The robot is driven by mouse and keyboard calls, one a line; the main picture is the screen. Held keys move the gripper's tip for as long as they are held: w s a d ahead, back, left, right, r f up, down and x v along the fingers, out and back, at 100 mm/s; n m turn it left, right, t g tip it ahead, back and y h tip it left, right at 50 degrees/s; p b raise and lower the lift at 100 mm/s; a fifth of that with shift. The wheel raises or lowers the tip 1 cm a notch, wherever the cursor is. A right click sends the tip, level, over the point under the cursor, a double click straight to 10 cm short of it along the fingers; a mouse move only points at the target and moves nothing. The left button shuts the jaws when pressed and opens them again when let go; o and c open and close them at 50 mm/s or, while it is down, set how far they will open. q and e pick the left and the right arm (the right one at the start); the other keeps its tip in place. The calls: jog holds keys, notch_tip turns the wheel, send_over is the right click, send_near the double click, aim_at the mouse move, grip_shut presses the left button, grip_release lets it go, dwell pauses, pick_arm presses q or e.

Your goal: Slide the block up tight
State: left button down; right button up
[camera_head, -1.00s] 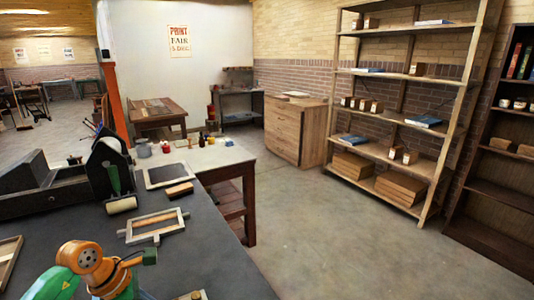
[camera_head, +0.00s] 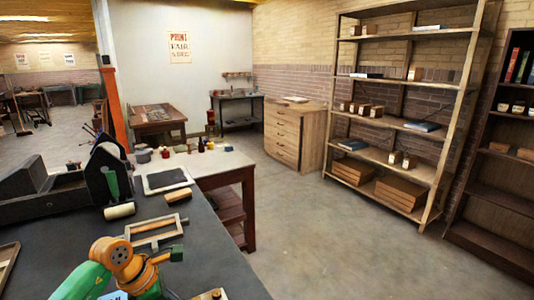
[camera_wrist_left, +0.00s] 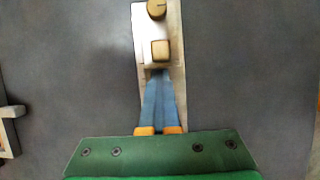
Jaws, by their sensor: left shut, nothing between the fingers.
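In the left wrist view, a small square wooden block (camera_wrist_left: 160,50) sits on a pale plate (camera_wrist_left: 148,22) on a narrow wooden strip, with a round brass-coloured knob (camera_wrist_left: 156,9) beyond it. My left gripper (camera_wrist_left: 160,72) is shut and empty, its blue fingers over the strip, tips just short of the block. I cannot tell whether they touch it. In the head view my green and orange left arm comes in at the bottom left, and its fingertips are not clear. A piece with a knob (camera_head: 212,295) is cut off at the bottom edge. My right gripper is not in view.
A wooden frame with a bar (camera_head: 153,241) lies on the dark table (camera_head: 205,260), beyond my arm. A black press with a roller (camera_head: 118,211) stands at the left. A dark slab (camera_head: 167,179) and a wooden block (camera_head: 177,196) lie behind the frame.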

pick_arm(q)
jog(key=shift+w+d, duration=0.1)
jog(key=shift+d, duration=0.15)
dwell(0.4)
jog(key=c, duration=1.6)
grip_release()
jog(key=c, duration=0.6)
grip_release()
jog(key=shift+c, duration=0.2)
notch_tip(320, 180, up, 7)
jog(key=p, duration=0.5)
